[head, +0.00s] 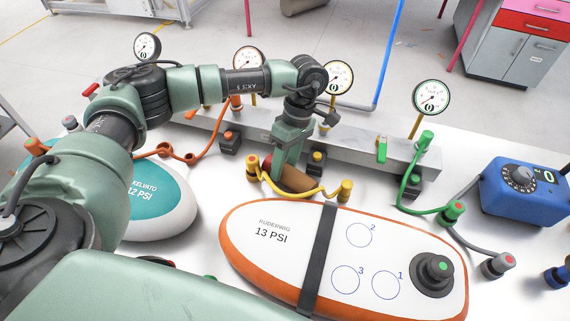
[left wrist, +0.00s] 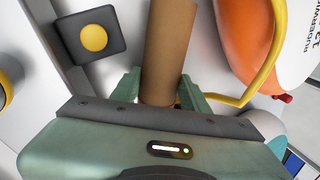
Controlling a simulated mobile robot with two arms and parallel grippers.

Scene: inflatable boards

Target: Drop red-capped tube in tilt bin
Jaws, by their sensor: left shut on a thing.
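A brown tube (head: 296,180) lies between the fingers of my left gripper (head: 287,166), low behind the orange-edged board. Its left end looks red in the head view. The left wrist view shows the brown tube (left wrist: 168,45) running up between the two green fingers of my left gripper (left wrist: 160,92), which is shut on it. I cannot tell whether the tube still touches the table. No tilt bin is recognisable in either view. My right gripper is not in view.
The orange-edged board (head: 300,235) fills the table in front of the tube. A yellow hose (head: 290,190) curves close beside the tube. A grey rail (head: 350,145) with gauges runs behind. A teal board (head: 160,205) is left and a blue dial box (head: 525,190) right.

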